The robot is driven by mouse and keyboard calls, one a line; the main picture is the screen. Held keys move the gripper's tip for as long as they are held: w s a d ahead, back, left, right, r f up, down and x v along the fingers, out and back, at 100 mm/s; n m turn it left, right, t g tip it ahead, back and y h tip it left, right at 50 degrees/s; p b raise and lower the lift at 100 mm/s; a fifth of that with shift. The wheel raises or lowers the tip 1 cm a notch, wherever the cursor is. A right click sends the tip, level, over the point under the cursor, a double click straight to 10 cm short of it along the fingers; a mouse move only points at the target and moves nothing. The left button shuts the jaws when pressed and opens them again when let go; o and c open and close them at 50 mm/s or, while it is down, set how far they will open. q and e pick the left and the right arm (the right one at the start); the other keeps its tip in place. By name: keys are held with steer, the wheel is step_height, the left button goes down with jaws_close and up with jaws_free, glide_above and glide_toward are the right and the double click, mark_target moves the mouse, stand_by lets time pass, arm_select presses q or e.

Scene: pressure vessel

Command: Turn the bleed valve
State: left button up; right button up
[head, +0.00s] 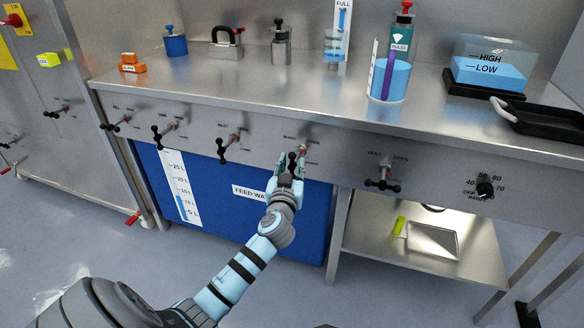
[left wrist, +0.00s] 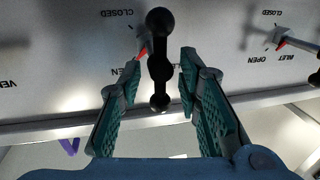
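The bleed valve (head: 301,150) is on the front panel of the steel bench, by a label that seems to read BLEED, with OPEN to its right. Its black bar handle with ball ends (left wrist: 159,62) shows large in the left wrist view, with a red pointer at its hub. My left gripper (head: 291,163) is in front of this valve and hides most of its handle in the head view. In the left wrist view, its green padded fingers are spread, one on each side of the handle, with visible gaps. My right gripper is not in view.
Similar valves stick out along the panel, including the vent valve (head: 382,178) to the right and the inlet valve (head: 229,143) to the left. A dial (head: 486,188) is farther right. A blue feed water tank (head: 235,215) stands below.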

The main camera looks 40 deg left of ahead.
arm_select(q)
steer(key=shift+w+a, duration=0.25)
steer(key=shift+w, duration=0.1)
